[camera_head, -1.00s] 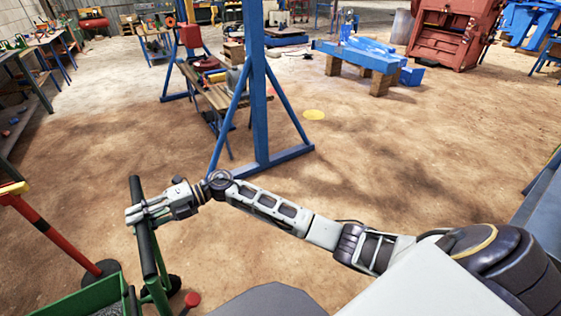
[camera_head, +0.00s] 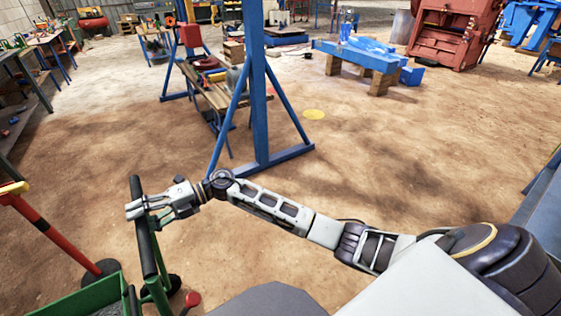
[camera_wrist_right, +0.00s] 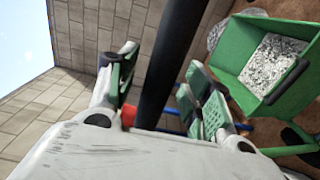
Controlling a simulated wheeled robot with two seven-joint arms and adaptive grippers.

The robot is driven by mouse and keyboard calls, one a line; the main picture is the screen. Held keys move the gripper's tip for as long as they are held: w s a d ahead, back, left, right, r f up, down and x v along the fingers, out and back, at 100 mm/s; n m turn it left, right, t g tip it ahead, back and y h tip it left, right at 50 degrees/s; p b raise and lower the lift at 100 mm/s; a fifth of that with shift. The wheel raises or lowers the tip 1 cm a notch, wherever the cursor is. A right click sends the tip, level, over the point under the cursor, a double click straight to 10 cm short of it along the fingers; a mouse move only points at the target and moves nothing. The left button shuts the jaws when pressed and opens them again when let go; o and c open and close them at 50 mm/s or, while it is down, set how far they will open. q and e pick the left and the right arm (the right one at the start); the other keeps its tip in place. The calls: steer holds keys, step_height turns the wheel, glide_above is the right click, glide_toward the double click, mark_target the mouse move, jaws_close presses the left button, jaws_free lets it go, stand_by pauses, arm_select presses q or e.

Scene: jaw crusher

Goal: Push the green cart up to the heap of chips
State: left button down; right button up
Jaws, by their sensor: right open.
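The green cart (camera_head: 92,297) is at the lower left of the head view, partly cut off by the frame edge. Its dark handle bar (camera_head: 147,245) rises from it. In the right wrist view the cart's green tray (camera_wrist_right: 240,48) holds grey chips (camera_wrist_right: 272,62). My right gripper (camera_head: 134,209) is at the upper part of the bar, its fingers spread open. In the right wrist view the bar (camera_wrist_right: 175,55) passes between the open fingers (camera_wrist_right: 155,72); contact cannot be told. I cannot make out the heap of chips for certain. My left gripper is not in view.
A red post (camera_head: 50,236) with a yellow top stands left of the cart. A blue frame (camera_head: 262,100) and a wooden bench (camera_head: 222,98) stand ahead. A red machine (camera_head: 452,35) is at the back right.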

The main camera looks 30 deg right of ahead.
steer(key=d, duration=1.1)
steer(key=shift+d, duration=0.25)
stand_by(0.4)
